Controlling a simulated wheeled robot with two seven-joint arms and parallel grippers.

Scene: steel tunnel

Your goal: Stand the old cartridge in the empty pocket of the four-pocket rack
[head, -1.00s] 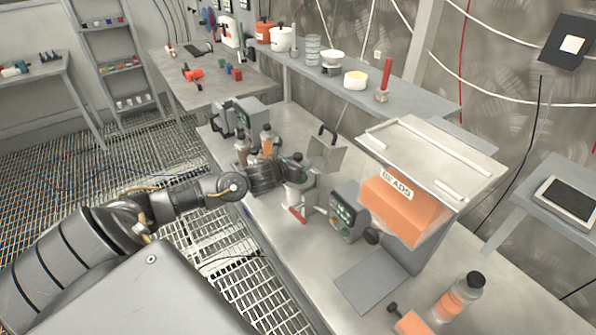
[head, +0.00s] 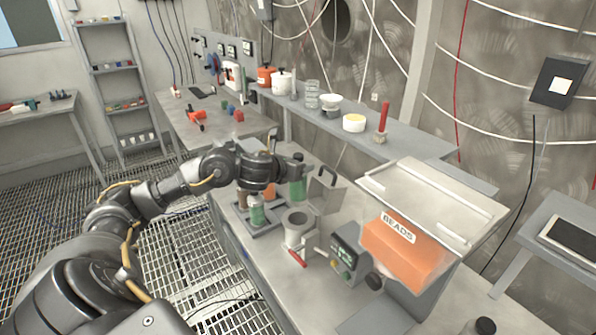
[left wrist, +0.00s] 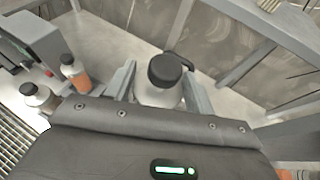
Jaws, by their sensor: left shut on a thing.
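The old cartridge (head: 297,186) is a clear bottle with green contents and a black cap. My left gripper (head: 287,172) is shut on it near its top, and it looks upright. In the left wrist view its black cap (left wrist: 165,71) shows between the two fingers. It hangs above the round grey housing (head: 297,226), whose top is open. The four-pocket rack (head: 268,229) stands to the left, holding a green cartridge (head: 257,211) in front and orange (head: 268,191) and brownish ones behind. My arm partly hides the rack's far side. My right gripper is not in view.
A grey plate with a black handle (head: 327,173) stands tilted behind the housing. A red-handled lever (head: 297,257) sticks out in front. A control box (head: 347,250) and an orange beads bin (head: 403,250) stand to the right. A shelf (head: 415,138) runs behind.

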